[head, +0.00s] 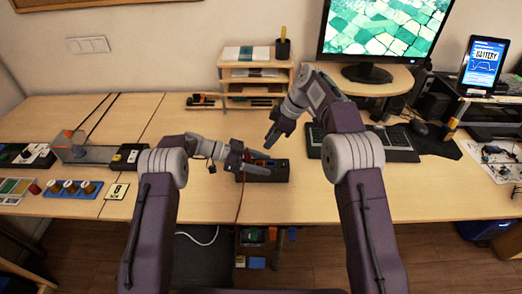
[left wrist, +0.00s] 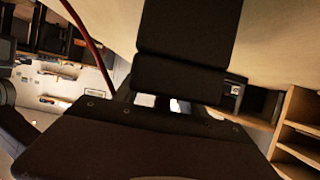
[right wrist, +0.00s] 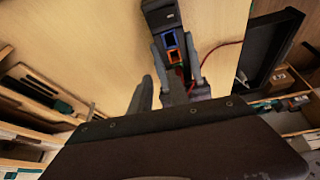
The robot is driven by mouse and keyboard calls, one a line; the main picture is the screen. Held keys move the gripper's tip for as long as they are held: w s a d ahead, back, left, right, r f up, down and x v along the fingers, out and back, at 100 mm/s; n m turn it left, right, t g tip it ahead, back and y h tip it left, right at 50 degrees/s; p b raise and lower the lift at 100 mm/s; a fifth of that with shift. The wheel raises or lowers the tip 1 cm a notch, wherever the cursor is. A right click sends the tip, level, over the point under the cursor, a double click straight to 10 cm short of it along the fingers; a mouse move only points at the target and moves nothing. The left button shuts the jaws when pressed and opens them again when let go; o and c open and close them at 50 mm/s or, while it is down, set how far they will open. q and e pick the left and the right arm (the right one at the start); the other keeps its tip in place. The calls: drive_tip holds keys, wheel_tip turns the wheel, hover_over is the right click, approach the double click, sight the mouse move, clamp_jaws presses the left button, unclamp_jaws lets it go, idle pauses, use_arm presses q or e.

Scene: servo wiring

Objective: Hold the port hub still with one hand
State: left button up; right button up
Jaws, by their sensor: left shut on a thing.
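The port hub (head: 281,174) is a dark box lying on the table near its front edge. In the right wrist view the hub (right wrist: 158,14) shows a blue port and an orange port. My left gripper (head: 267,163) is shut on the hub from the left. In the left wrist view a dark block, seemingly the hub (left wrist: 187,35), fills the space in front of the palm, and the grip is partly hidden. My right gripper (head: 269,143) is above and behind the hub, pointing down at it.
A red cable (right wrist: 220,46) runs from near the hub; it also hangs past the table's front edge. A wooden shelf (head: 255,72), monitor (head: 385,28) and keyboard (head: 385,140) stand behind. Small parts and a board lie at the left.

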drive_tip(key=shift+s+d+r+t+h, duration=0.1)
drive_tip(key=shift+s+r+t+h, duration=0.05)
drive_tip(key=shift+s+t+h, duration=0.2)
drive_tip(key=n+t, duration=0.1)
drive_tip(key=t, duration=0.1)
approach(248, 155)
wheel_tip(248, 155, up, 3)
drive_tip(key=shift+g+h, duration=0.25)
drive_tip(key=shift+h, duration=0.1)
drive_tip(key=x, duration=1.1)
drive_tip(key=shift+s+f, duration=0.15)
drive_tip(key=shift+f, duration=0.2)
clamp_jaws()
